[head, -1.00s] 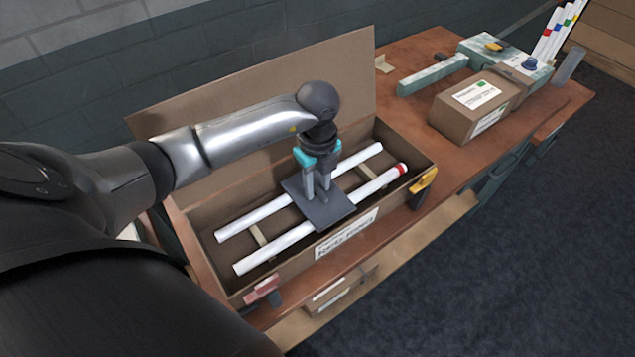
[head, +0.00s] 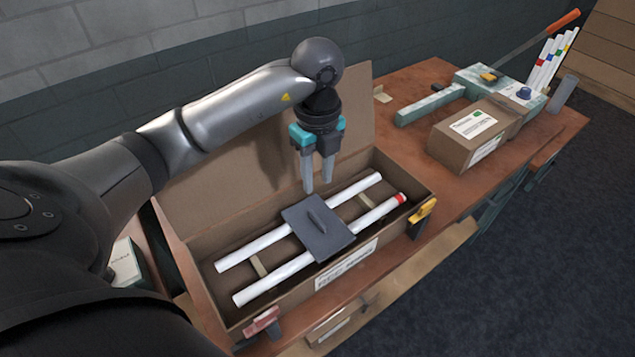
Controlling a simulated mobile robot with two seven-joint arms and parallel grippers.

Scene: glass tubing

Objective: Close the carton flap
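The long brown carton (head: 276,300) lies open on the bench. Its flap (head: 215,195) stands up along the back side, partly hidden behind my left arm. Inside the carton, two white tubes (head: 255,253) lie side by side on cross supports, one with a red band. A dark grey plate with a ridge handle (head: 318,227) lies across both tubes. My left gripper (head: 318,187) hangs just above and behind the plate, in front of the flap. Its fingers point down, slightly apart, with nothing between them. My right gripper is out of view.
A yellow clamp (head: 423,210) and a red clamp (head: 262,322) sit at the carton's front corners. A smaller labelled carton (head: 450,152) and a pale green tool with a long lever (head: 430,103) stand at the right. Some wooden bench top (head: 400,160) between is clear.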

